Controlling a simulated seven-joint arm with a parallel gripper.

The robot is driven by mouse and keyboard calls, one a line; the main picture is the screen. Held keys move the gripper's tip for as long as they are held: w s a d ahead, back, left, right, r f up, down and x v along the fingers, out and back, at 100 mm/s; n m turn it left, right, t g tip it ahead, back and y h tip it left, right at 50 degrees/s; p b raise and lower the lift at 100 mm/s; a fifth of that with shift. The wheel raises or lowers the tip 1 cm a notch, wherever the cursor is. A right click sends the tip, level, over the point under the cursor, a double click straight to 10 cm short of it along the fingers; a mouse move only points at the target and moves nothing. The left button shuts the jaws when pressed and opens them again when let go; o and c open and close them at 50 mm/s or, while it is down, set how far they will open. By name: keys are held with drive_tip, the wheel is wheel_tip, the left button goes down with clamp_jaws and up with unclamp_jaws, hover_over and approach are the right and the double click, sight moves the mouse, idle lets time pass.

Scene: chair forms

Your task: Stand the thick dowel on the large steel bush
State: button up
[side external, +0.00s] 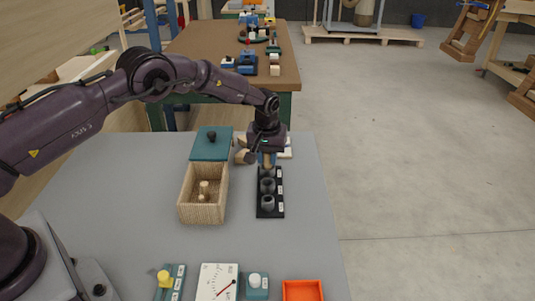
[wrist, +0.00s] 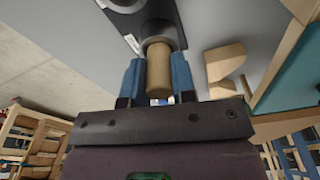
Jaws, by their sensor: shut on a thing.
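My gripper (side external: 267,162) points down over the far end of a black board (side external: 278,208) on the grey table. It is shut on the thick dowel, a plain wooden cylinder (wrist: 158,72) between the blue fingers in the wrist view. Dark steel bushes stand in a row on the board; the middle bush (side external: 267,186) and the near bush (side external: 268,202) show clearly. In the wrist view the dowel's far end meets or overlaps a grey bush (wrist: 172,32); I cannot tell whether they touch. The far bush is mostly hidden in the side view, so its relative size is unclear.
An open wooden box (side external: 183,205) with smaller wooden pegs (side external: 204,188) stands left of the board. Its teal lid (side external: 209,151) with a black knob lies behind. Pale wooden pieces (side external: 241,156) lie beside the gripper. A gauge (side external: 218,282) and orange tray (side external: 302,290) are at the front.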

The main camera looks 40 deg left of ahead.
drive_tip(key=shift+f, duration=0.45)
drive_tip(key=o, duration=1.5)
drive_tip(key=shift+r, duration=3.55)
